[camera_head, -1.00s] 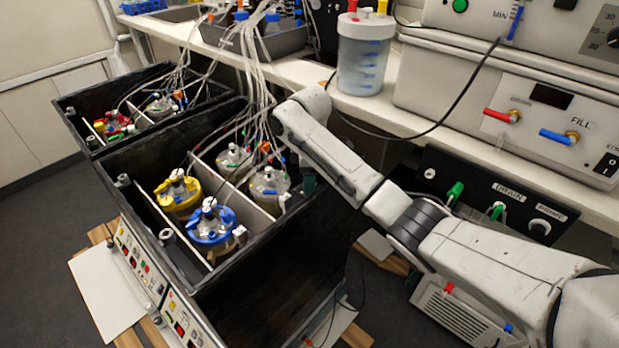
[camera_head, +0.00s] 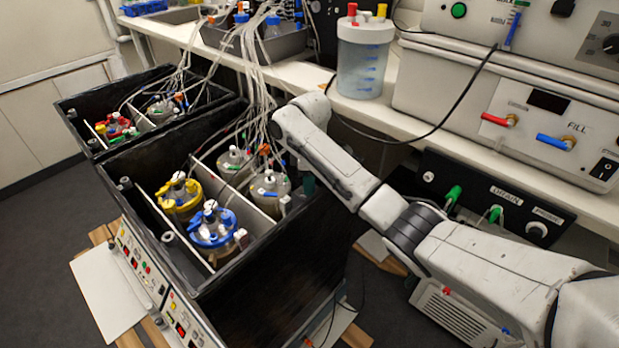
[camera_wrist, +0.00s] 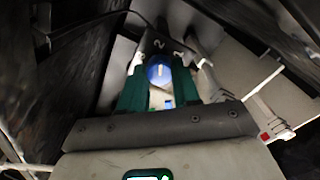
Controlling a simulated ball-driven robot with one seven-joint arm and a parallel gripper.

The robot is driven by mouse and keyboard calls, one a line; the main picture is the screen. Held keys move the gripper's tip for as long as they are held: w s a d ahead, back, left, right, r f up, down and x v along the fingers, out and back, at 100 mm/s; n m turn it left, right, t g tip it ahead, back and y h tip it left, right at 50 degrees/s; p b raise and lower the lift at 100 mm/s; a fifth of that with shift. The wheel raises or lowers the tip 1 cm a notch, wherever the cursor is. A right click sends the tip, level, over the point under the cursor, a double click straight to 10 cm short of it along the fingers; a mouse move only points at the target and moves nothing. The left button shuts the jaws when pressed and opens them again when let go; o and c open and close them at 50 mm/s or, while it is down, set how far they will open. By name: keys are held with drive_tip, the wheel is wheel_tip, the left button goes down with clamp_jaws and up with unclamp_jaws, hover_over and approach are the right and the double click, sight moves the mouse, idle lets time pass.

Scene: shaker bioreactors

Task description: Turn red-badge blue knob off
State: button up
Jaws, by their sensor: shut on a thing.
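In the wrist view, a round blue knob (camera_wrist: 158,74) with a pale pointer mark sits between the two green fingers of my gripper (camera_wrist: 160,68). The fingers are shut on the knob from either side. White markings show on the dark panel just past it. The exact pointer setting is too small to read. No red badge is clearly visible beside the knob.
A black shaker box (camera_head: 283,262) with yellow- and blue-lidded vessels stands left of my arm. Tubes hang over its back. A bench (camera_head: 290,68) runs behind, with a drain panel (camera_head: 497,194) below its edge. Dark walls crowd my gripper closely in the wrist view.

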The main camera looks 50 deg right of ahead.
drive_tip(key=m+p, duration=0.2)
drive_tip(key=p, duration=0.1)
drive_tip(key=shift+a+r, duration=0.1)
drive_tip(key=shift+r, duration=0.2)
drive_tip(key=m+p, duration=0.2)
drive_tip(key=m, duration=0.1)
drive_tip(key=shift+p, duration=0.3)
drive_tip(key=m+p, duration=0.3)
drive_tip(key=m, duration=0.3)
drive_tip(key=shift+f+p, duration=0.15)
drive_tip(key=shift+p, duration=0.2)
drive_tip(key=m+p, duration=0.1)
drive_tip(key=m, duration=0.4)
drive_tip(key=shift+m, duration=0.4)
drive_tip(key=m, duration=0.6)
drive_tip(key=shift+f+p, duration=0.1)
drive_tip(key=shift+p, duration=0.3)
drive_tip(key=shift+w, duration=0.1)
drive_tip(key=o, duration=1.1)
drive_tip(key=shift+c, duration=0.2)
